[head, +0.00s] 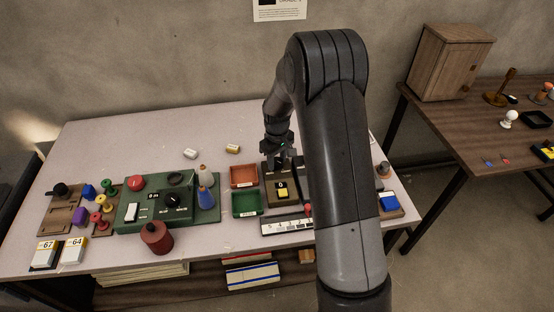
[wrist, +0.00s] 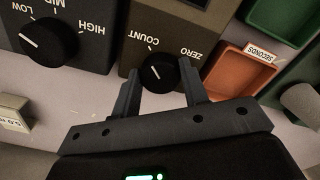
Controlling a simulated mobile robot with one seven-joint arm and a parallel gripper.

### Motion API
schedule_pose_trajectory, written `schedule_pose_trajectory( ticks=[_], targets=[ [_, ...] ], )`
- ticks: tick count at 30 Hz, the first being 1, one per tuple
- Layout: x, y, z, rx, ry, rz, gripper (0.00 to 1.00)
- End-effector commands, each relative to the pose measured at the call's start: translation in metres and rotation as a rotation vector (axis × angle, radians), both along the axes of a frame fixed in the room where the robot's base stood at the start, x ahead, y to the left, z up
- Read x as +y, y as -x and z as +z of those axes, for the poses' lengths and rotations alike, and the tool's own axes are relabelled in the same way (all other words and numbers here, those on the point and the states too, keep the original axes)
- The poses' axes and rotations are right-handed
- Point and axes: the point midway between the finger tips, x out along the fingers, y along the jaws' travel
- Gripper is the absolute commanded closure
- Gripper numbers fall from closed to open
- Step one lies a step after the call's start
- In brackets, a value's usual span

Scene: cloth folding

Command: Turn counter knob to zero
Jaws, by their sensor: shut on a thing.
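The counter is a dark brown box (head: 268,198) with a yellow piece (head: 282,190) on its face, right of the middle of the table. Its black round knob (wrist: 164,74) shows in the wrist view, between the labels COUNT (wrist: 143,42) and ZERO (wrist: 192,52). The short white line on the knob slants up and left, toward the COUNT side. My gripper (wrist: 160,68) has one finger on each side of the knob and is shut on it. In the head view my gripper (head: 281,157) is at the counter's far end, and the knob is hidden there.
Orange (head: 244,185) and green (head: 245,214) trays stand just left of the counter. Another black knob (wrist: 48,40) with LOW and HIGH marks lies left in the wrist view. A numbered white strip (head: 285,226) is in front. A green panel (head: 128,216) stands further left.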

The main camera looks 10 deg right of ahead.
Motion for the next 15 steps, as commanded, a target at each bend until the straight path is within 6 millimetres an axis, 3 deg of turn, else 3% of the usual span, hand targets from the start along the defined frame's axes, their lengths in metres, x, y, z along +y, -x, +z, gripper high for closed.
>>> schedule_pose_trajectory(
  ticks=[6, 15],
  targets=[
    [0.0003, 0.0001, 0.0002, 0.0, 0.0, 0.0, 0.83],
    [0.0008, 0.0002, 0.0003, 0.0, 0.0, -0.045, 0.83]
  ],
)
